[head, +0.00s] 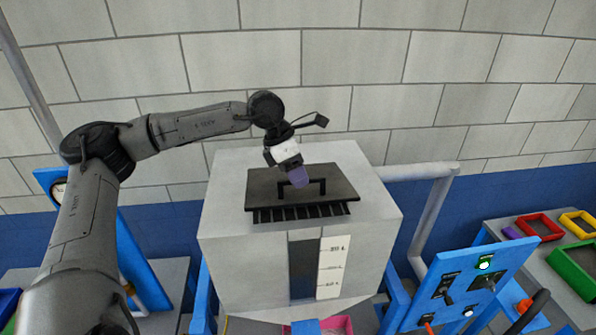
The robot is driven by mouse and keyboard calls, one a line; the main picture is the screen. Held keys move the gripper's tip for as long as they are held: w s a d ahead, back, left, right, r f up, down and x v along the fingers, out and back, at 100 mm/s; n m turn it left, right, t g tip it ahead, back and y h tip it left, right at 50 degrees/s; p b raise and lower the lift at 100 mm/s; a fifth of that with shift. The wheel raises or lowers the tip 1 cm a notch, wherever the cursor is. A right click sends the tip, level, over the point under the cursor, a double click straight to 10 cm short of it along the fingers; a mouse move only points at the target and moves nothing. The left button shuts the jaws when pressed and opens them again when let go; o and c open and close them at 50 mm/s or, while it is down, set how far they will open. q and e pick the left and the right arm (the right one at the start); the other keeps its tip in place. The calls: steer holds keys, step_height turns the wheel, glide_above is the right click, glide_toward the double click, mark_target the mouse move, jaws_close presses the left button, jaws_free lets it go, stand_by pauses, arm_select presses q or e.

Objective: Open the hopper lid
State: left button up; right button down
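The hopper (235,235) is a large pale grey box in the middle of the head view. A dark flat lid (262,190) lies on its top, with a black bar handle (323,186) standing up from it. A row of dark grate bars (300,212) shows along the lid's front edge. My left gripper (300,182) reaches down from the upper left, its purple fingertips at the left part of the handle and hiding some of it. I cannot tell whether the fingers are closed on the handle. My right gripper is out of view.
A blue control panel (500,262) with switches and a green light stands at the right front. Coloured trays (540,227) sit on a grey table at the far right. A grey pipe (432,215) runs beside the hopper. A tiled wall (350,60) stands behind.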

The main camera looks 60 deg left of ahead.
arm_select(q)
steer(key=shift+f, duration=0.15)
jaws_close()
stand_by(0.4)
